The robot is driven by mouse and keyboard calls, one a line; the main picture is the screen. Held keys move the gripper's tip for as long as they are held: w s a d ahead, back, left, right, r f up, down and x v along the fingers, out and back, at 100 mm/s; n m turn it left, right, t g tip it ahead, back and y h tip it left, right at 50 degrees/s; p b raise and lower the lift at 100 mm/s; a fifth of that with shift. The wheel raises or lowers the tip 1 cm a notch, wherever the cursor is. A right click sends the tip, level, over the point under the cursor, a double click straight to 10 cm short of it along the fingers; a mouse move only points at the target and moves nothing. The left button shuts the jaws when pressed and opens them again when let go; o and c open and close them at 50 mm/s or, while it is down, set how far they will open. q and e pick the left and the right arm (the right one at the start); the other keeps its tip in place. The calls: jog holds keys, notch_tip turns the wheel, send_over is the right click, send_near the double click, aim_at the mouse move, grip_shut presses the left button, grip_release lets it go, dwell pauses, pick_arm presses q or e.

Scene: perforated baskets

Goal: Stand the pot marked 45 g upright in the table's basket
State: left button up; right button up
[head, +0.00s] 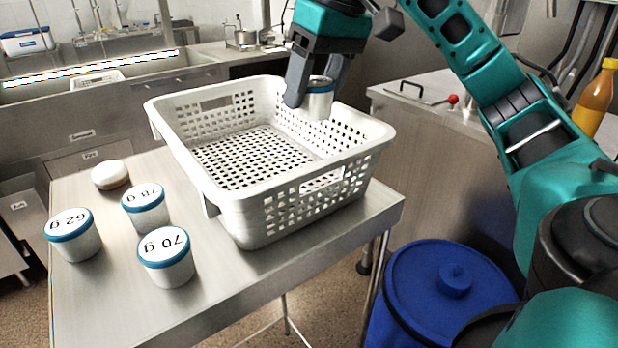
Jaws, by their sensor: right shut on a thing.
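My right gripper (312,92) is shut on a pot (316,104) with a blue rim. Pots marked 62 g (72,236), 78 g (145,208) and 70 g (166,257) stand upright on the table left of the basket. My left gripper is out of view.
A small round white-topped item (110,175) lies behind the pots. A blue lidded barrel (440,300) stands on the floor right of the table. A counter (430,112) with an orange bottle (594,98) is at the right. The table's front part is clear.

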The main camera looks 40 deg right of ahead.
notch_tip(320, 180, down, 7)
jog(key=shift+r+b, duration=0.1)
jog(key=shift+b, duration=0.4)
notch_tip(320, 180, down, 4)
jog(key=shift+f+b, duration=0.1)
jog(key=shift+b, duration=0.45)
jog(key=shift+f, duration=0.2)
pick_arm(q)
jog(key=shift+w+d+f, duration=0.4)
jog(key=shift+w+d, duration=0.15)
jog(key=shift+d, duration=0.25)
pick_arm(e)
jog(key=shift+f, duration=0.15)
jog(key=o, duration=1.1)
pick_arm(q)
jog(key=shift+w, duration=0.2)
